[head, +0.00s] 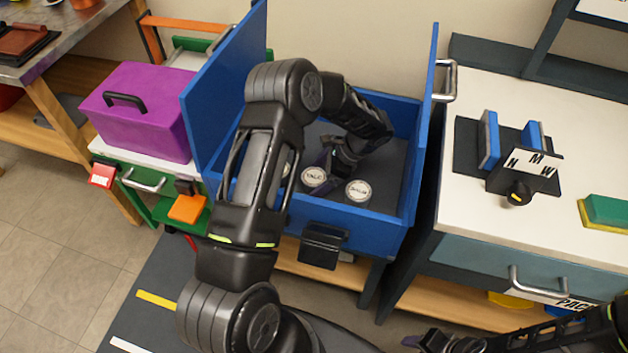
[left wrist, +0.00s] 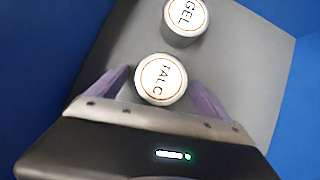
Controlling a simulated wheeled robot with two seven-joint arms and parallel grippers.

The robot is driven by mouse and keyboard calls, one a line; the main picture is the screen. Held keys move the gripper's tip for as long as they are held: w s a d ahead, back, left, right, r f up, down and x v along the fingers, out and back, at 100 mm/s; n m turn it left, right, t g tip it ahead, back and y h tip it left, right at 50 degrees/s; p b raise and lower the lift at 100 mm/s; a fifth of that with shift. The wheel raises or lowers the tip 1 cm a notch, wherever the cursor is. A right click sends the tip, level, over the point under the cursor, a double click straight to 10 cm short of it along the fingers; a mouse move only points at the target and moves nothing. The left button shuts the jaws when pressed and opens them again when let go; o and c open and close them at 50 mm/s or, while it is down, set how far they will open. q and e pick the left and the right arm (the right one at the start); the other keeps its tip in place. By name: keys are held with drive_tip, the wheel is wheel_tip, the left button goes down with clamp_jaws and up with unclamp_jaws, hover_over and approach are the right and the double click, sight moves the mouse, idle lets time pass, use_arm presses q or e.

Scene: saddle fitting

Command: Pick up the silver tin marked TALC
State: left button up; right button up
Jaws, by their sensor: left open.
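The silver tin marked TALC (head: 314,177) stands upright on the grey floor of the blue drawer, its white lid facing up. In the left wrist view the TALC tin (left wrist: 160,79) shows between the two purple fingers of my left gripper (left wrist: 158,80). The fingers are apart, one on each side of it; I cannot tell whether they touch it. In the head view my left gripper (head: 330,162) reaches down into the drawer just behind the TALC tin. My right gripper (head: 432,342) is partly visible at the bottom edge, and its jaws are unclear.
A tin marked GEL (left wrist: 185,17) stands close beside TALC. Another white-lidded tin (head: 358,190) stands to its right in the head view. The blue drawer's walls (head: 395,232) surround them, with tall blue panels (head: 428,105) at the sides. A purple box (head: 140,118) is at left.

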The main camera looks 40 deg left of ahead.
use_arm(q)
drive_tip(key=shift+c, duration=0.5)
drive_tip(key=c, duration=1.5)
